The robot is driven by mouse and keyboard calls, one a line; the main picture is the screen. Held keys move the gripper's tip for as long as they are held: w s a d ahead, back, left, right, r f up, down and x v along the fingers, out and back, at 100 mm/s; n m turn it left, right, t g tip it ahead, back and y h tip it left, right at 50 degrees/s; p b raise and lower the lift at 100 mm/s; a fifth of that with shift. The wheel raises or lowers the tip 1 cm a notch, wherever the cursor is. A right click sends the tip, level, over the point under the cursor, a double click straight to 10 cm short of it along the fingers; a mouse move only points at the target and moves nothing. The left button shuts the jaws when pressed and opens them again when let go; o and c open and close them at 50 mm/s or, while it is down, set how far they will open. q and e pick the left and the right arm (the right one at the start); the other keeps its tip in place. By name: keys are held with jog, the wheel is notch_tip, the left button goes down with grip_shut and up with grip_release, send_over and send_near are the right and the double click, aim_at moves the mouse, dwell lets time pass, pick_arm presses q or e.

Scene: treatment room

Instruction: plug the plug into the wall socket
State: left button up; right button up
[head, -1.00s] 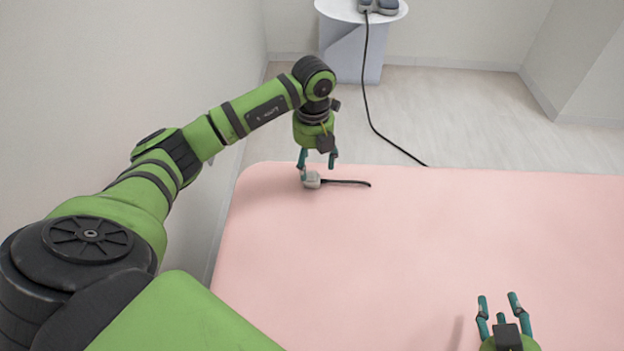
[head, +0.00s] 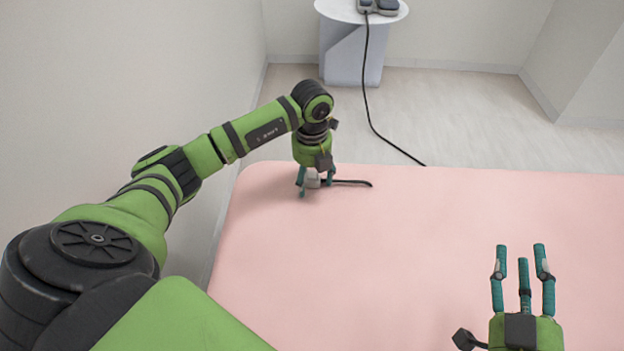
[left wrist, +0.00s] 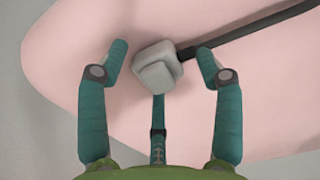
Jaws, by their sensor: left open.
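The plug (head: 312,180) is a light grey block with a short black cord (head: 352,182). It lies on the pink surface near its far left corner. My left gripper (head: 315,188) is lowered over the plug, open, with its fingers around it. In the left wrist view the plug (left wrist: 158,66) lies between the open fingertips of the left gripper (left wrist: 163,78), with gaps at both sides, and its cord (left wrist: 255,37) runs to the upper right. My right gripper (head: 522,262) is open and empty at the lower right. I see no wall socket.
The pink padded surface (head: 420,240) is otherwise clear. Beyond it, a round white table (head: 345,14) holds a grey device (head: 380,5) whose black cable (head: 368,95) trails down to the floor. A bare wall (head: 150,70) stands at the left.

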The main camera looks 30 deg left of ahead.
aim_at(312, 175)
pick_arm(q)
jog(key=c, duration=1.2)
jog(key=shift+o, duration=0.2)
jog(key=shift+r, duration=0.15)
pick_arm(e)
jog(key=shift+f, duration=0.1)
